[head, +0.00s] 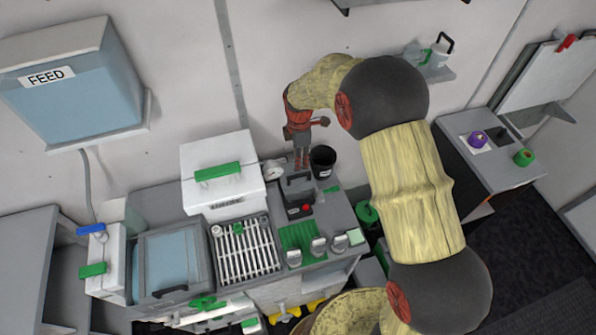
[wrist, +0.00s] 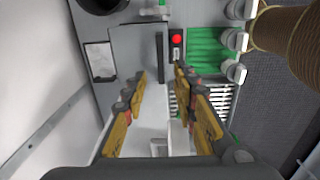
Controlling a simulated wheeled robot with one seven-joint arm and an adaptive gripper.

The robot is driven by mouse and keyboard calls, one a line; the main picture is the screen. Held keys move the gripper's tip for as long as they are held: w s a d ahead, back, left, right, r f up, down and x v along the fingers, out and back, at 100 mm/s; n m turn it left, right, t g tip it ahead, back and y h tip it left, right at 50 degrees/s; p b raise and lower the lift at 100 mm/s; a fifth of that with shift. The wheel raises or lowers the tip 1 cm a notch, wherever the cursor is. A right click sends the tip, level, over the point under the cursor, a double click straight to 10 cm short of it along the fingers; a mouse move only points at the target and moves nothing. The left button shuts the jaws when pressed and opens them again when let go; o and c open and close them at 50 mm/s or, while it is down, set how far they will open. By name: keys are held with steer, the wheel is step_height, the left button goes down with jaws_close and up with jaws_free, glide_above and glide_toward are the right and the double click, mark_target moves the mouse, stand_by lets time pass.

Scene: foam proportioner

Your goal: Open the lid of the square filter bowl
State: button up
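A square grey-framed box with a pale blue top (head: 168,262) and a dark handle (head: 171,291) at its front edge stands at the left of the bench in the head view. I take it for the square filter bowl, but no label confirms this. Its top looks shut. My gripper (head: 301,163) points down near the back wall, well to the right of that box and apart from it. In the wrist view my gripper (wrist: 160,74) has its fingers spread with nothing held, above a grey panel (wrist: 127,62) with a dark bar.
A white box with a green handle (head: 218,172) and a white grille (head: 247,252) stand between my gripper and the blue-topped box. A black cup (head: 323,160), red button (wrist: 177,39) and green tray (wrist: 208,45) are close by. The FEED tank (head: 68,88) overhangs the left.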

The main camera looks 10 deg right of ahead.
mark_target(299, 175)
steer(key=shift+f+p, duration=0.7)
steer(key=shift+f, duration=3.2)
steer(key=c, duration=0.3)
steer(key=c, duration=0.4)
jaws_close()
